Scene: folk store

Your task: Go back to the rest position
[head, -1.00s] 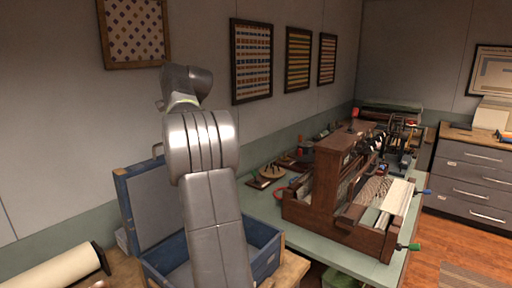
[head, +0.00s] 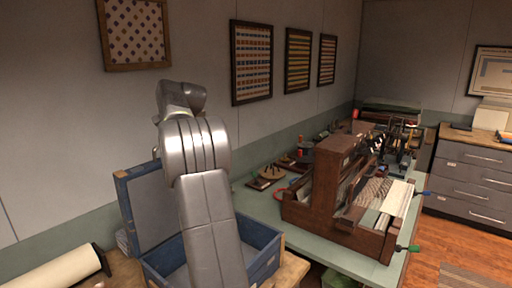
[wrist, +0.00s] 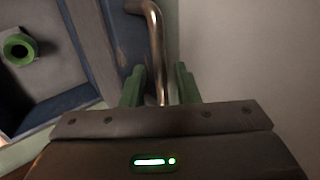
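My gripper (wrist: 160,88) shows in the wrist view with its two green fingers apart. A curved metal handle (wrist: 154,30) on the blue case shows in the gap between them, and I cannot tell how far beyond the fingertips it lies. In the head view my arm rises in front of the open blue case (head: 265,262), and my gripper is hidden there. The case's lid (head: 152,208) stands upright against the wall side. A green ring-shaped thing (wrist: 18,47) lies at the upper left of the wrist view, seemingly inside the case.
A wooden loom (head: 335,190) stands on the green table (head: 258,205) to the right. A cream roll (head: 55,272) lies at the lower left. Framed textiles (head: 251,62) hang on the wall behind my arm. Grey drawers (head: 475,180) stand at the far right, with open floor before them.

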